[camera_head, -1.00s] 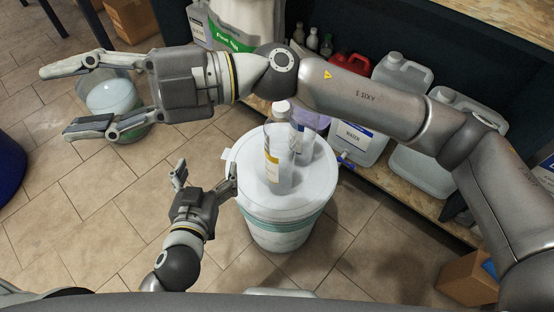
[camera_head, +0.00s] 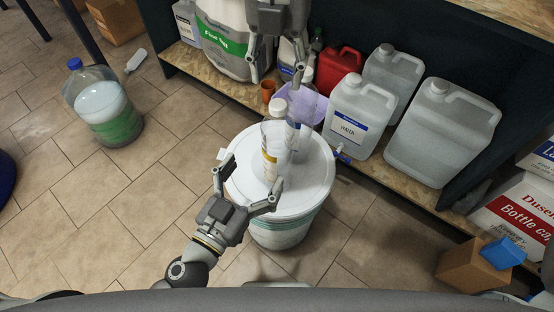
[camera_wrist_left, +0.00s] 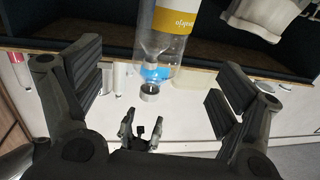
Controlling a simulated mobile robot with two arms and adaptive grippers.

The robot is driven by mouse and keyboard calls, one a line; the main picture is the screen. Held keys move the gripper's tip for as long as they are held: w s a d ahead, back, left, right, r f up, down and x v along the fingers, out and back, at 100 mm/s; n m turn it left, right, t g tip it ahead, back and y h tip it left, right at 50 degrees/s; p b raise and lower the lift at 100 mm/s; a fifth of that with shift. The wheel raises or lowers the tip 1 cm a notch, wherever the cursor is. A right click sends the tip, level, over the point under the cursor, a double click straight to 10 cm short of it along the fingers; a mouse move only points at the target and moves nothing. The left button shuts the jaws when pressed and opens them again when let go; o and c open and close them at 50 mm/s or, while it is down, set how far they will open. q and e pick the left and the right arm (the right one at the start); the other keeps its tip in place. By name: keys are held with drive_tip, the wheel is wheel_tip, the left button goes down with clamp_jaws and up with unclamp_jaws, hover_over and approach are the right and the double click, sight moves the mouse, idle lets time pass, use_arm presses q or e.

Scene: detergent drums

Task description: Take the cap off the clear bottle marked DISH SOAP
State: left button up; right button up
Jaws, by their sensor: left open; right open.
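A clear bottle (camera_head: 272,155) with a yellow label and a pale cap (camera_head: 279,105) stands upright on the white drum's lid (camera_head: 315,181). I cannot read its label. In the left wrist view the bottle (camera_wrist_left: 165,45) appears upside down between the finger tips, its cap (camera_wrist_left: 148,92) still on. A second bottle (camera_head: 302,140) stands just behind, partly hidden. My left gripper (camera_head: 249,179) is open at the front of the bottle, with no visible grip on it. My right gripper (camera_head: 276,77) is open, fingers pointing down, above the cap and apart from it; it also shows in the left wrist view (camera_wrist_left: 128,120).
Behind the drum, a low shelf holds a purple basin (camera_head: 308,104), a red canister (camera_head: 339,70), a WATER canister (camera_head: 357,119) and other jugs. A large blue-capped bottle (camera_head: 103,108) stands on the floor at left. The tiled floor between it and the drum is clear.

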sight(277, 139)
use_arm(q)
drive_tip(key=shift+x, duration=5.2)
use_arm(e)
drive_tip(key=shift+f, duration=0.1)
use_arm(q)
drive_tip(key=shift+a, duration=0.1)
drive_tip(key=c, duration=1.9)
clamp_jaws()
use_arm(e)
drive_tip(key=m, duration=0.5)
drive_tip(key=shift+m, duration=0.4)
drive_tip(key=m, duration=0.7)
drive_tip(key=shift+m, duration=0.3)
drive_tip(key=shift+f, duration=4)
drive_tip(key=shift+c, duration=0.4)
